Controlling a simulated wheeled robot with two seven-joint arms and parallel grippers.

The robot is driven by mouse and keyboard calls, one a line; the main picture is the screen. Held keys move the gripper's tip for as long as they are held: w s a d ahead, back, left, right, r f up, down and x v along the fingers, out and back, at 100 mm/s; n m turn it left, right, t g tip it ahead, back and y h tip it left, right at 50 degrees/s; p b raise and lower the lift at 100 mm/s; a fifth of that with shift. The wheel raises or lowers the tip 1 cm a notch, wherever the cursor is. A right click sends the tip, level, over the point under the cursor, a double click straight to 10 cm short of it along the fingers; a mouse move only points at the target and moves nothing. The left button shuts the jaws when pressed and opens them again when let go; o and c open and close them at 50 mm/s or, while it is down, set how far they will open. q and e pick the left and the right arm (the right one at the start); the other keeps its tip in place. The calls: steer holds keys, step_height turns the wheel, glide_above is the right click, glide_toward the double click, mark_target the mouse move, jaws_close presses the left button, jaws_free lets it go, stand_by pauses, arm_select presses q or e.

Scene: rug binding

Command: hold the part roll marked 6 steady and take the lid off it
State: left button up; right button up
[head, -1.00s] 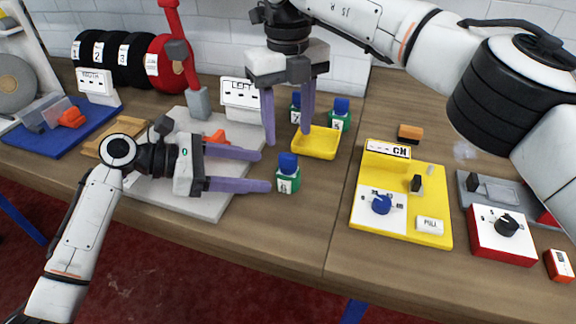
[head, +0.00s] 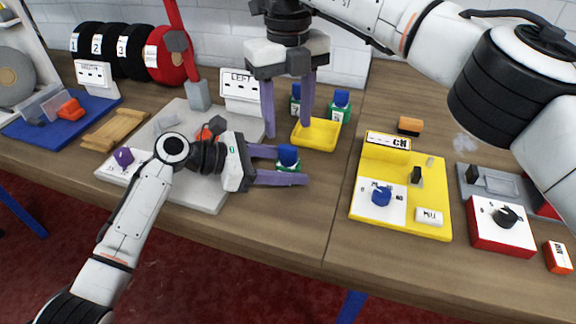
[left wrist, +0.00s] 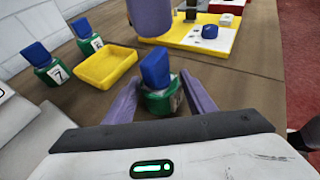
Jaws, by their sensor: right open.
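The part roll marked 6 (head: 289,169) is a small green container with a blue lid (head: 288,154), upright on the table. In the left wrist view the roll (left wrist: 163,101) and its tilted-looking blue lid (left wrist: 155,68) stand between my left fingers; its number is hidden now. My left gripper (head: 291,166) is low and open, its purple fingers on either side of the roll, with a slim gap at least on one side. My right gripper (head: 288,131) is open, pointing down, above and behind the roll, empty. Its finger also shows in the left wrist view (left wrist: 150,16).
A yellow tray (head: 316,136) lies just behind the roll. Two more green rolls with blue lids, one (head: 339,106) at right, stand behind the tray. A grey board (head: 205,200) is at left, a yellow panel (head: 430,195) at right. The table in front is clear.

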mark_target(287, 148)
arm_select(q)
steer(key=c, duration=1.1)
steer(key=shift+c, duration=0.3)
arm_select(e)
steer(key=c, duration=0.3)
steer(key=s+a+r+m+t+h, duration=0.1)
steer(key=s+r+m+t, duration=0.25)
steer(key=m, duration=0.55)
steer(key=shift+g, duration=0.35)
steer(key=x, duration=1.1)
steer(key=shift+w, duration=0.15)
steer(key=shift+c, duration=0.2)
steer(key=c, duration=0.8)
